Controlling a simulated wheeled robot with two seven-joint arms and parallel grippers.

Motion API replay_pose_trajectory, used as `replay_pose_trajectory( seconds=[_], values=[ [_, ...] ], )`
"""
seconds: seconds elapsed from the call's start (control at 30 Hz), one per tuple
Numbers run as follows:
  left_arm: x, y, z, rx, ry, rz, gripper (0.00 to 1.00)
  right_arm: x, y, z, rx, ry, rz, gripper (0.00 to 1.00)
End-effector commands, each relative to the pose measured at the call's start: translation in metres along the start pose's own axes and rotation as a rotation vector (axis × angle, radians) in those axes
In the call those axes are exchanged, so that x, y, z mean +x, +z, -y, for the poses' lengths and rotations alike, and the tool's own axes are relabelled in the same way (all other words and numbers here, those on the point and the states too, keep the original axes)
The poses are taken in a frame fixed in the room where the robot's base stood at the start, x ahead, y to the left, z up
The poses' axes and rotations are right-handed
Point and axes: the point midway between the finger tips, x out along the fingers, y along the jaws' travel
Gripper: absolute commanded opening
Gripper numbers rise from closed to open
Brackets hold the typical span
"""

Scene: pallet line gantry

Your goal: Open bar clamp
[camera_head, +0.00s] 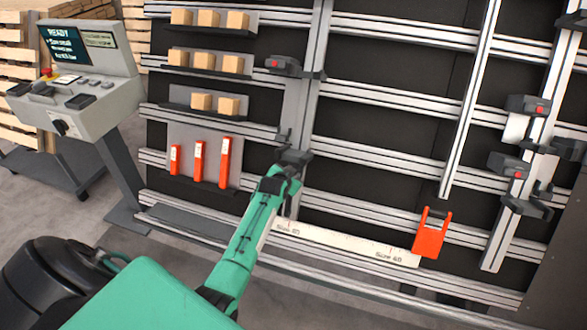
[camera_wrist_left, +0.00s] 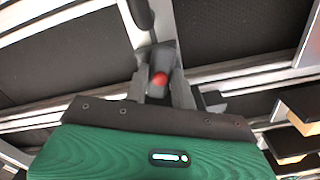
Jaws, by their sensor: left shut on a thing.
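My left gripper (camera_head: 291,168) is at the lower end of an upright grey bar in the head view. It is shut on a dark grey bar clamp (camera_head: 293,155) there, whose lower part it hides. In the left wrist view the gripper's fingers (camera_wrist_left: 160,92) stand on both sides of the clamp body (camera_wrist_left: 165,55), which has a red button (camera_wrist_left: 159,79). Another dark clamp with a red button (camera_head: 284,65) sits higher on the same bar. My right gripper is not in view.
More dark clamps (camera_head: 507,166) sit on an upright bar at the right. An orange-red bracket (camera_head: 430,238) and a white size scale (camera_head: 340,242) are on the lower rails. Shelves with wooden blocks (camera_head: 206,62), orange pieces (camera_head: 198,162) and a control console (camera_head: 90,85) stand left.

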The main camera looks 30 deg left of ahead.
Motion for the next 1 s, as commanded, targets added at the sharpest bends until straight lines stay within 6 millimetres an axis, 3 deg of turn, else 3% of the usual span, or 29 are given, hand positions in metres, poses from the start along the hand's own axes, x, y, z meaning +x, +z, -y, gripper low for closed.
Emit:
replay_pose_trajectory(
  seconds=[0.03, 0.13, 0.47, 0.7, 0.9, 0.93, 1.0],
  values=[
    [-0.002, -0.003, 0.000, -0.079, 0.003, 0.004, 0.00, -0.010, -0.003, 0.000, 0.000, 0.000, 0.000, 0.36],
    [-0.001, -0.001, -0.001, -0.188, 0.003, 0.004, 0.00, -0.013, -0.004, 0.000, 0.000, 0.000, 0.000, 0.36],
    [0.000, 0.001, -0.001, -0.232, 0.002, 0.004, 0.00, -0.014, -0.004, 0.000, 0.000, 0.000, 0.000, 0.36],
    [-0.001, -0.001, 0.000, -0.463, 0.001, 0.004, 0.00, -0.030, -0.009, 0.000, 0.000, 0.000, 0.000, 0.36],
    [0.000, 0.001, -0.001, -0.482, 0.001, 0.002, 0.00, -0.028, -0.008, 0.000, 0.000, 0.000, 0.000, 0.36],
    [0.000, 0.001, -0.001, -0.482, 0.001, 0.002, 0.30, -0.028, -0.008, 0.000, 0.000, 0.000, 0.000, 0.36],
    [0.000, 0.001, -0.001, -0.481, 0.001, 0.002, 0.42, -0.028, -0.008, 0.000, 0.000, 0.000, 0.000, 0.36]
  ],
)
